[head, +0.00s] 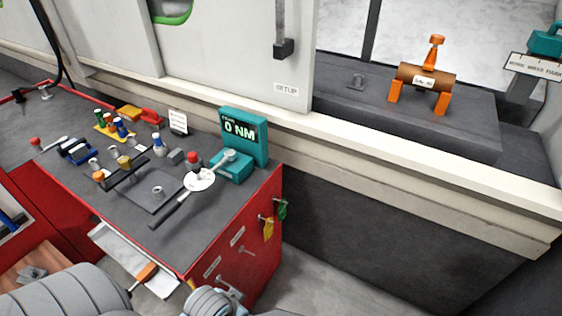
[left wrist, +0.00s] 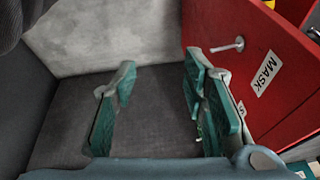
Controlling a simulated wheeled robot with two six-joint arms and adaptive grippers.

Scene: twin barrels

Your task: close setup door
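The setup door (head: 220,50) is a pale grey sliding panel marked SETUP at the top of the head view, with a dark vertical handle (head: 285,48) near its right edge. To the right of that edge the opening is uncovered and shows the bay inside. My left gripper (left wrist: 158,78) shows in the left wrist view, its teal fingers apart and nothing between them. It is over the grey floor, beside the red cabinet, well away from the door handle. Parts of my arms show at the bottom of the head view, but no fingers. My right gripper is not visible.
A red cabinet (head: 262,262) with a cluttered grey top stands below the door. A teal 0 NM display (head: 243,137) and several tools are on it. A brown barrel (head: 425,75) on orange legs sits inside the opening. A pale ledge (head: 400,163) runs below the door.

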